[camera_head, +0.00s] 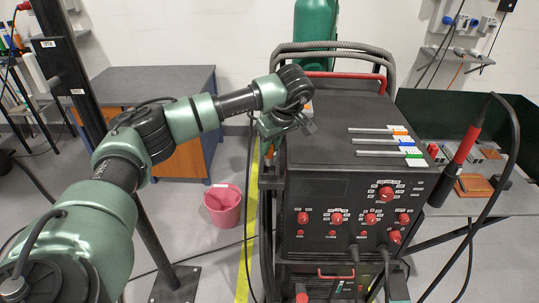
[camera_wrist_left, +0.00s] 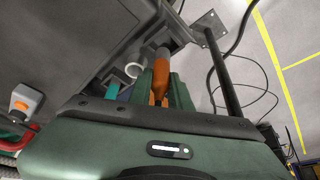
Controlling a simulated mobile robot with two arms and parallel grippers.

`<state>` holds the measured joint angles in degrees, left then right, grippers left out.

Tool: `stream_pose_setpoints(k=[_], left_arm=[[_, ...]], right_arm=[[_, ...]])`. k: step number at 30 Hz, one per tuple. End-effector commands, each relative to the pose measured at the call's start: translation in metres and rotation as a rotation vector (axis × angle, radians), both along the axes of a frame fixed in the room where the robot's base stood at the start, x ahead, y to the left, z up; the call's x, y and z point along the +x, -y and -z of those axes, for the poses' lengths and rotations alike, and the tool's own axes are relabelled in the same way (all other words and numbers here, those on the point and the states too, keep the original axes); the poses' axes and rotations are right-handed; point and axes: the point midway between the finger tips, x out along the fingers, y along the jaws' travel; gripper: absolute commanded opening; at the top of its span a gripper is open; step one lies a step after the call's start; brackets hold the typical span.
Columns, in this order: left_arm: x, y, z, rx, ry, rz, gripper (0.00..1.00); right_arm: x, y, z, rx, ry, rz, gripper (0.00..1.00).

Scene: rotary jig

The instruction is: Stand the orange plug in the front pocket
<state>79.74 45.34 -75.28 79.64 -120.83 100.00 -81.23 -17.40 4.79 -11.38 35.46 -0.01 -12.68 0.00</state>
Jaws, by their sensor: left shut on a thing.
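My left gripper (camera_head: 270,138) is at the left edge of the black machine, pointing down. In the left wrist view its green fingers (camera_wrist_left: 163,92) are shut on an orange piece (camera_wrist_left: 160,76), which looks like the orange plug. The plug's far end lies near dark parts, and I cannot tell whether it touches them. A white ring-shaped opening (camera_wrist_left: 135,70) shows just left of the plug. I cannot tell which opening is the front pocket. My right gripper is not in view.
The black machine (camera_head: 338,187) has a flat top with several metal strips (camera_head: 385,141) with coloured ends. A red rail (camera_head: 345,77) and grey hoses run behind it. A pink bucket (camera_head: 223,206) stands on the floor to the left. A table with loose items is at right.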

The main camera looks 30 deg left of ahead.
Motion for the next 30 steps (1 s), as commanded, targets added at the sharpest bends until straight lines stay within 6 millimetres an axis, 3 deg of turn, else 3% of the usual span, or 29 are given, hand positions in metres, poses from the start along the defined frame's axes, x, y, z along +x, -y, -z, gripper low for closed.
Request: stream_pose_setpoints(k=[8,19,20,21,22,30], left_arm=[[-0.001,0.0,0.037,0.0,-0.003,0.001,0.0],[0.0,0.0,0.043,0.0,-0.001,0.001,0.0],[0.0,0.0,0.042,0.0,-0.002,0.001,0.24],[0.0,0.0,0.042,0.0,-0.002,0.001,0.36],[0.0,0.0,0.042,0.0,-0.002,0.001,0.41],[0.0,0.0,0.041,0.0,-0.002,0.001,0.41]], right_arm=[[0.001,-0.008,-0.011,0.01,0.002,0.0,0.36],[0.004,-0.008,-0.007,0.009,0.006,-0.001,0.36],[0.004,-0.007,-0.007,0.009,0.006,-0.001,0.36],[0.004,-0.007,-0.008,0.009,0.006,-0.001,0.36],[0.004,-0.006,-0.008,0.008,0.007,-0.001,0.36],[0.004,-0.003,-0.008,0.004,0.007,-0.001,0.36]])
